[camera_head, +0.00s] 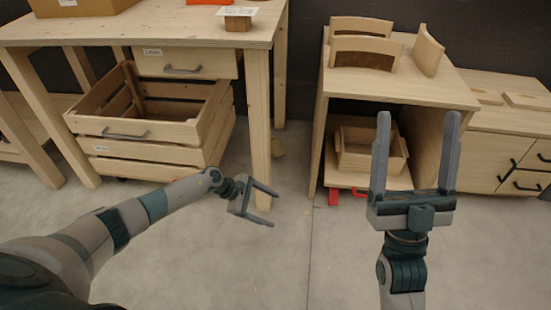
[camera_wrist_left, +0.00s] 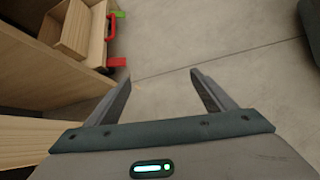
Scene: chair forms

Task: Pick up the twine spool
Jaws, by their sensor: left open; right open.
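A small tan object (camera_head: 277,147) lies on the floor just behind the front right leg of the workbench. It is partly hidden by that leg, and I cannot tell whether it is the twine spool. No other thing that I can name as the spool shows. My left gripper (camera_head: 272,207) is open and empty, low in front of the bench leg and nearer to me than the tan object. Its open fingers also show in the left wrist view (camera_wrist_left: 158,82), with bare floor between them. My right gripper (camera_head: 418,120) is open, empty and raised in front of the shelf cabinet.
The workbench (camera_head: 180,28) has an open slatted drawer (camera_head: 150,131) below it. The cabinet (camera_head: 400,82) carries curved wooden chair backs (camera_head: 362,52) and holds a wooden crate (camera_head: 362,160). A red foot (camera_head: 333,197) sticks out at its base. The floor (camera_head: 290,265) in front is clear.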

